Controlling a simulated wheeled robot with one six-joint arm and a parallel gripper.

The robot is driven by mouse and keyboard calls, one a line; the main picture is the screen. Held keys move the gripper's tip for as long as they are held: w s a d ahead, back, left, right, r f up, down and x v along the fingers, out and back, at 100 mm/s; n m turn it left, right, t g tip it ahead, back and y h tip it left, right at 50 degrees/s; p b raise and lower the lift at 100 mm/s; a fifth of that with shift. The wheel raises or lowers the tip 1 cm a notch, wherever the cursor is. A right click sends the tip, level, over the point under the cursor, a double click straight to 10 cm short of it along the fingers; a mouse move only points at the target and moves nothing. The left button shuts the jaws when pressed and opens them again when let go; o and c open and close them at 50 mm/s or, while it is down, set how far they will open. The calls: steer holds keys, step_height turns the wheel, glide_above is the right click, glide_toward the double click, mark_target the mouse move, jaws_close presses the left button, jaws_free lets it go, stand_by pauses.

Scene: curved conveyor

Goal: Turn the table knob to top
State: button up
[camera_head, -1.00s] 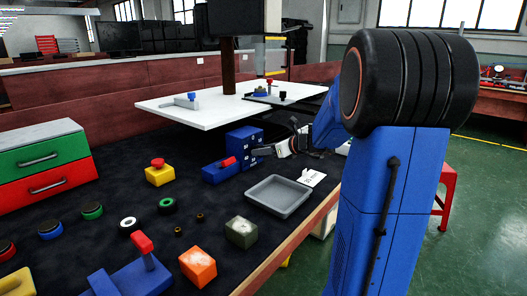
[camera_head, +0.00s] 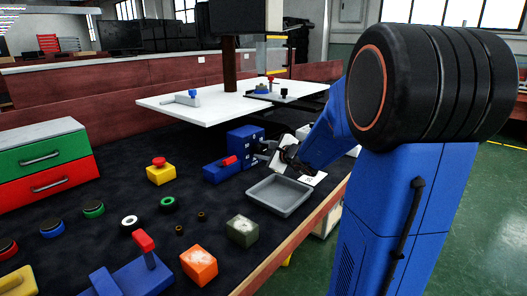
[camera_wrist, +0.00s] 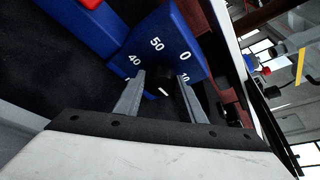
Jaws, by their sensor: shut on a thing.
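The knob is a small black dial (camera_wrist: 164,86) with a white pointer line, on the face of a blue box (camera_wrist: 185,50) with white numbers; 40, 50, 0 and 10 show. My gripper (camera_wrist: 161,84) has one finger on each side of the knob and is shut on it. In the wrist view the pointer line lies low on the knob, slanting slightly. In the head view the blue box (camera_head: 242,137) stands at the back of the dark table, and my gripper (camera_head: 265,150) meets its right face. The knob is hidden there.
A blue block with a red switch (camera_head: 221,171) stands just left of the box. A grey tray (camera_head: 280,196) lies in front of my gripper. A white raised board (camera_head: 215,107) stands behind. Buttons, rings and blocks are spread over the table's left and front.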

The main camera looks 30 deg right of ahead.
steer(key=shift+a+f+n+t+h, duration=0.15)
steer(key=shift+n+t+h, duration=0.15)
steer(key=shift+n, duration=0.45)
steer(key=shift+f+n+t+h, duration=0.1)
steer(key=shift+n+t+h, duration=0.15)
steer(key=shift+n, duration=0.5)
steer(key=o, duration=1)
steer(key=shift+o, duration=0.2)
steer(key=shift+s, duration=0.1)
